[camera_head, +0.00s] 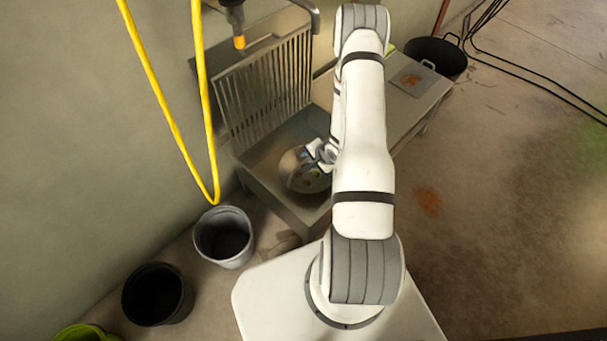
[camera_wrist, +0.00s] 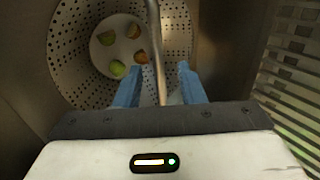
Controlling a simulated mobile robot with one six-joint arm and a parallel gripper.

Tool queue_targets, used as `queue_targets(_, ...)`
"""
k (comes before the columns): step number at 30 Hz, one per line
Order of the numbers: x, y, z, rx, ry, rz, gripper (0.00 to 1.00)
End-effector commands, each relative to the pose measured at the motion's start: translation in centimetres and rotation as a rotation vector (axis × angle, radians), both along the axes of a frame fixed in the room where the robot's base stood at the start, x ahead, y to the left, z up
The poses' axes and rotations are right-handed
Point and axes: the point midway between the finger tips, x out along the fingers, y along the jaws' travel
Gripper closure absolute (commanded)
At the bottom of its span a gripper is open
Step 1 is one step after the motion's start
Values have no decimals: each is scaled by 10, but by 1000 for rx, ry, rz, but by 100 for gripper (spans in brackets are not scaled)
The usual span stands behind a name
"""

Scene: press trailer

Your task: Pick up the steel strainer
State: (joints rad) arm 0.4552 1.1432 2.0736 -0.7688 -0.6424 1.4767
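The steel strainer (camera_head: 293,172) is a round perforated bowl in the steel sink (camera_head: 290,210). In the wrist view, the strainer (camera_wrist: 72,55) fills the upper left, with several green and orange-brown fruit pieces (camera_wrist: 118,68) on its flat bottom. My gripper (camera_head: 322,153) is at the strainer's upper right side in the head view. In the wrist view, its blue fingers (camera_wrist: 158,90) stand apart, with a thin metal bar (camera_wrist: 155,45) running between them. The bar looks like the strainer's handle, but I cannot tell for sure. My arm hides part of the sink.
A slatted rack (camera_head: 270,90) stands behind the sink against the wall. A hanging nozzle (camera_head: 238,40) and yellow hose (camera_head: 208,120) are at left. A grey bucket (camera_head: 224,250) and black bucket (camera_head: 140,298) stand on the floor. A black tub (camera_head: 437,55) is at the back. Floor at right is open.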

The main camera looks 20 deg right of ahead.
Motion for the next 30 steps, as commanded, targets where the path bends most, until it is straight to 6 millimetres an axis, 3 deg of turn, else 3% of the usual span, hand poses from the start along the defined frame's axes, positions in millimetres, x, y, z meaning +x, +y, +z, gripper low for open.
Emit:
queue_targets(9,20,6,-40,-1,2,1,64)
queue_targets(16,22,6,-40,0,2,-1,64)
queue_targets(30,21,5,-40,0,2,-1,100)
